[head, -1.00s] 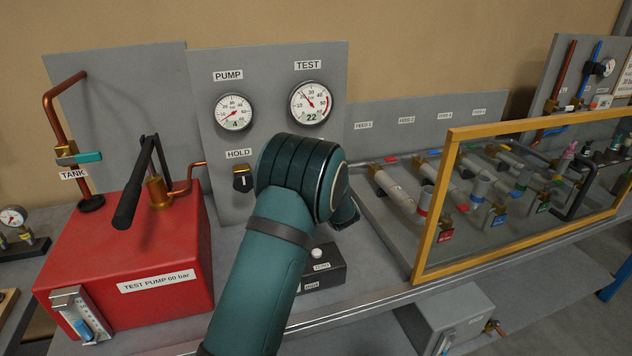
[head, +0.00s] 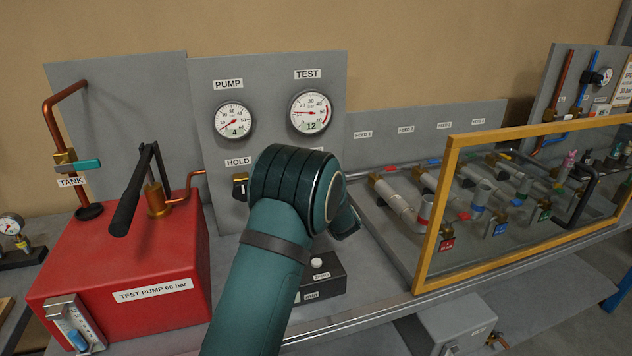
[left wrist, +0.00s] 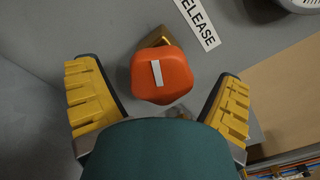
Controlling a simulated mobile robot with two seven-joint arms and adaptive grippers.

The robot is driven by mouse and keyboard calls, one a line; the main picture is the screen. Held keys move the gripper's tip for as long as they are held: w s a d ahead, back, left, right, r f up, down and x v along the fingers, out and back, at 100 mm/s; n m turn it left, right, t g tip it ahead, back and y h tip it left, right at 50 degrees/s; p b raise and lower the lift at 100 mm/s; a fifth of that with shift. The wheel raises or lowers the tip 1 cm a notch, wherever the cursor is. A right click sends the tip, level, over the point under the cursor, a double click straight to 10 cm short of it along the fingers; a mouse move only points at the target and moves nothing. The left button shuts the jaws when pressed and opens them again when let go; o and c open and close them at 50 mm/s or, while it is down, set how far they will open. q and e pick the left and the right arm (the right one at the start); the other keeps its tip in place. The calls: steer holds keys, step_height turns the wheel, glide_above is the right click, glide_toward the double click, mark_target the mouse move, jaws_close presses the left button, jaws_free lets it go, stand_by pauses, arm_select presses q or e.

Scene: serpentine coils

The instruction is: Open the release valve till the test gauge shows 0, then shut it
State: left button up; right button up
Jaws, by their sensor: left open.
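The orange release knob (left wrist: 174,86) has a white pointer bar and sits by the RELEASE label (left wrist: 196,22) in the left wrist view. My left gripper (left wrist: 158,76) is open, with one yellow finger on each side of the knob and visible gaps to both. In the head view my left arm's teal links hide the release valve and the gripper's fingers.
The PUMP gauge (head: 233,120) reads about 4. The HOLD valve (head: 240,184) is left of my arm. The red test pump (head: 120,265) with its black lever stands at left. A yellow-framed clear screen (head: 447,215) stands at right before the pipe coils.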

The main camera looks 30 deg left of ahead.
arm_select(q)
steer(key=v, duration=1.2)
stand_by(2.5)
